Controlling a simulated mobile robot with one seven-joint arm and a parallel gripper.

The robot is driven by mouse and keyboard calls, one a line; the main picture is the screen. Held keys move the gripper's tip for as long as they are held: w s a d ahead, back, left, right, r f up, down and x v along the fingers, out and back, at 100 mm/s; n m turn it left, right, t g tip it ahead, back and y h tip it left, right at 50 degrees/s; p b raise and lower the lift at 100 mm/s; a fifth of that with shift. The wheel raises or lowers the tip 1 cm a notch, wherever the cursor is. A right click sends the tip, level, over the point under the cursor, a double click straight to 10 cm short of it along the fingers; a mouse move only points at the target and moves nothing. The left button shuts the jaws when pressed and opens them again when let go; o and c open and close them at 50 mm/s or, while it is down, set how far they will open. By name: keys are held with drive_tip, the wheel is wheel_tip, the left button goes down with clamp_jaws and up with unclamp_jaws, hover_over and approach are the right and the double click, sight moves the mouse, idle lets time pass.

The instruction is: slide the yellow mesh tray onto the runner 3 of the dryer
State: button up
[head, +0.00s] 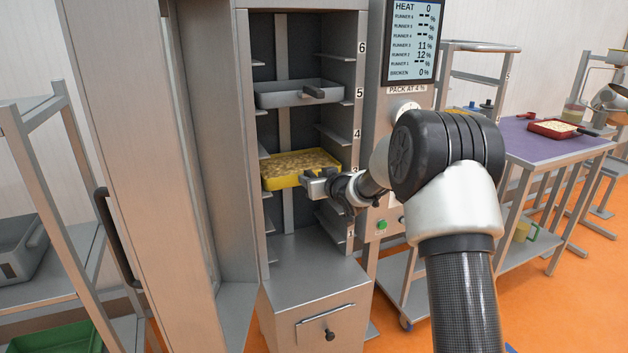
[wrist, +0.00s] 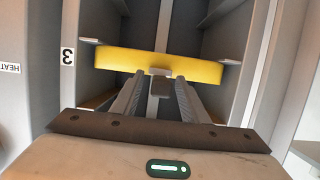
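The yellow mesh tray (head: 290,172), full of pale brown pieces, is inside the open dryer (head: 240,150), level with the runner marked 3. In the wrist view, which is upside down, the tray's yellow front wall (wrist: 200,70) spans the bay, and its edge lines up with the runner ledges (wrist: 90,41) at both sides. My gripper (head: 322,184) is at the tray's front. In the wrist view my fingers (wrist: 160,80) stand apart on either side of the tray's dark handle (wrist: 159,88), with narrow gaps visible. The tray's back end is hidden.
A grey tray (head: 300,93) sits on runner 5 above. The dryer door (head: 140,150) stands open at left, and a drawer (head: 325,325) is below the bay. A rack (head: 50,200) is at far left. A purple-topped table (head: 530,140) with a red tray (head: 556,129) stands at right.

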drive_tip(key=shift+f, duration=0.2)
drive_tip(key=shift+s+d+r, duration=0.2)
drive_tip(key=shift+s, duration=0.2)
drive_tip(key=p+v, duration=0.2)
drive_tip(key=v, duration=1.4)
drive_tip(key=shift+s, duration=0.3)
drive_tip(key=shift+r, duration=0.2)
